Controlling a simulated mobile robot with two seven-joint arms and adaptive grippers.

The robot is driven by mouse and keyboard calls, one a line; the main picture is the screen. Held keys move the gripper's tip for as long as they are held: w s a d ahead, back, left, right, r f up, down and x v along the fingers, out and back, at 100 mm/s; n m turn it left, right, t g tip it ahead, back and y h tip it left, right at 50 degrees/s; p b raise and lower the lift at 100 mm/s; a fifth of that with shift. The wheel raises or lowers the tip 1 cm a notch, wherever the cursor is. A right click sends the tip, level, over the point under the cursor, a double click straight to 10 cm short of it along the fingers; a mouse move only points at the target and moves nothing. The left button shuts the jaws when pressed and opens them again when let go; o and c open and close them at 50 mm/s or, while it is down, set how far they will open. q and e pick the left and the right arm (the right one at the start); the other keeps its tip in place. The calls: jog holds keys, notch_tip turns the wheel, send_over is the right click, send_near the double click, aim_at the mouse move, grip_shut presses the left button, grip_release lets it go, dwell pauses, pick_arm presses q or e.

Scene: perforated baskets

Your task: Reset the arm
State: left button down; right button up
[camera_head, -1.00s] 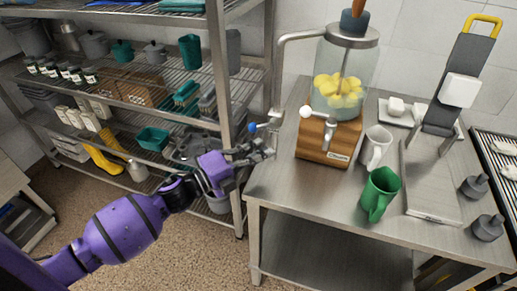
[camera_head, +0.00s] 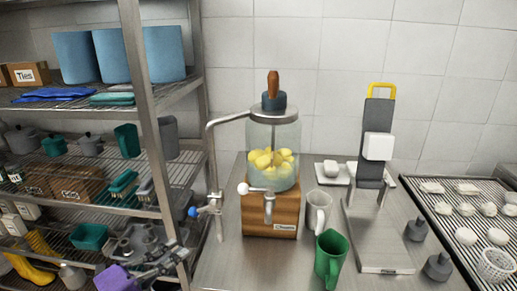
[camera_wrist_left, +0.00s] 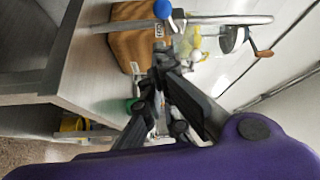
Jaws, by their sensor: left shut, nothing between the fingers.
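My left gripper (camera_head: 178,256) is at the lower left of the head view, empty and shut, beside the shelf post and left of the steel table. Its purple arm is mostly cut off by the lower edge. In the left wrist view the dark fingers (camera_wrist_left: 162,65) come together in front of the wooden base (camera_wrist_left: 130,45) of the dispenser, with nothing between them. My right gripper is not in view.
A drink dispenser (camera_head: 272,160) with lemons stands on the steel table (camera_head: 225,265). A wire shelf (camera_head: 185,90) with pots and boxes is at left. A blue-handled tap (camera_head: 200,211) is near my gripper.

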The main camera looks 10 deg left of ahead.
pick_arm(q)
jog(key=s+a+f+n+g+y+p, duration=0.1)
jog(key=s+a+f+n+y, duration=0.2)
jog(key=f+n, duration=0.45)
jog(key=s+a+f+n+y+p, duration=0.1)
jog(key=s+a+f+n+y, duration=0.1)
jog(key=s+f+n+y, duration=0.45)
jog(key=s+d+f+n+g+p, duration=0.1)
jog(key=s+d+f+n+g, duration=0.2)
jog(key=s+f, duration=0.4)
jog(key=s+d+f+n+g+p, duration=0.2)
jog(key=s+d+f+n, duration=0.3)
jog(key=s, duration=0.7)
notch_tip(320, 180, down, 2)
jog(key=shift+s+d+n+g, duration=0.2)
jog(key=shift+d+n+g, duration=0.15)
jog(key=shift+d, duration=0.2)
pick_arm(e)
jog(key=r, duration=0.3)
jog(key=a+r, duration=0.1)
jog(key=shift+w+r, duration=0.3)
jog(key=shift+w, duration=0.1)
pick_arm(q)
jog(key=shift+y, duration=0.25)
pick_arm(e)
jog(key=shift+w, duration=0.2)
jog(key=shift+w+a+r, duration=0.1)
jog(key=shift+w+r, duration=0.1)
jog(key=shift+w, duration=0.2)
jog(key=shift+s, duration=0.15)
